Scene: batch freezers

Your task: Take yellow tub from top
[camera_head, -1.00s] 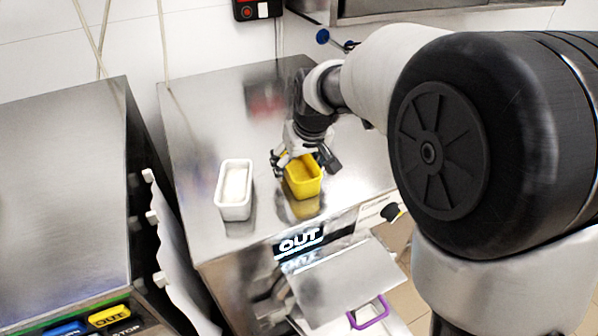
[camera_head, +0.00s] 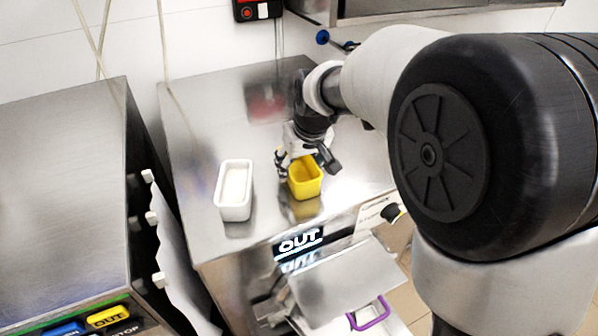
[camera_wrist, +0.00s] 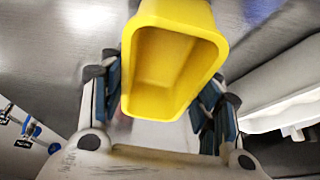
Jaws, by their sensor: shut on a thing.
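The yellow tub (camera_head: 304,187) is on top of the middle steel machine, near its front edge, right of the white tub. My gripper (camera_head: 308,162) reaches down at the tub's back end. In the wrist view the yellow tub (camera_wrist: 172,72) fills the upper middle, its open top and empty inside facing the camera. My gripper (camera_wrist: 160,95) has a finger on each side of it and is shut on the tub. I cannot tell whether the tub's bottom touches the steel top.
A white tub (camera_head: 235,190) stands to the left on the steel top (camera_head: 195,130). A purple-handled thing (camera_head: 370,314) is below the front chute. Another machine (camera_head: 60,200) stands at the left across a gap. The top behind the tubs is mostly clear.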

